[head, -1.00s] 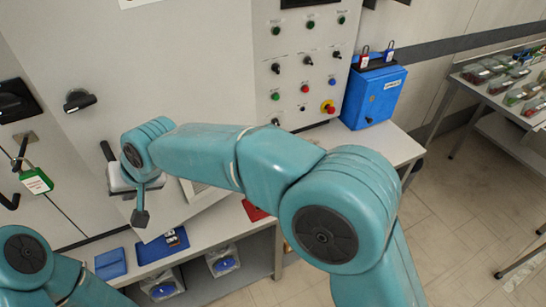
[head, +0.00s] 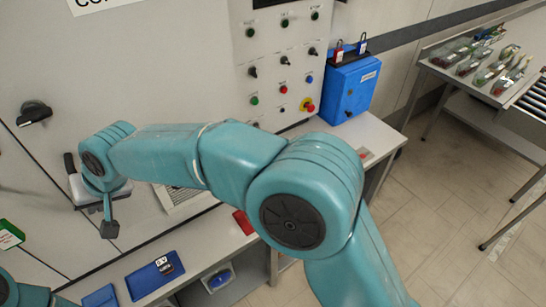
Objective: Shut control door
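The control door (head: 150,90) is the large pale grey panel at the left, with a black turn handle (head: 33,113) near its left edge and a vent low down. Its lower left corner sits close to the cabinet front, flush or nearly so; I cannot tell whether it is latched. My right gripper (head: 90,195) is open and empty in front of the door's lower left edge, its dark fingers apart. I cannot tell whether it touches the panel. My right arm hides part of the door. Only a bit of my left arm shows at bottom left; its gripper is out of view.
A control panel (head: 275,70) with several buttons and switches stands right of the door. A blue lock box (head: 350,88) is beside it on the bench. A green tag (head: 10,235) hangs at left.

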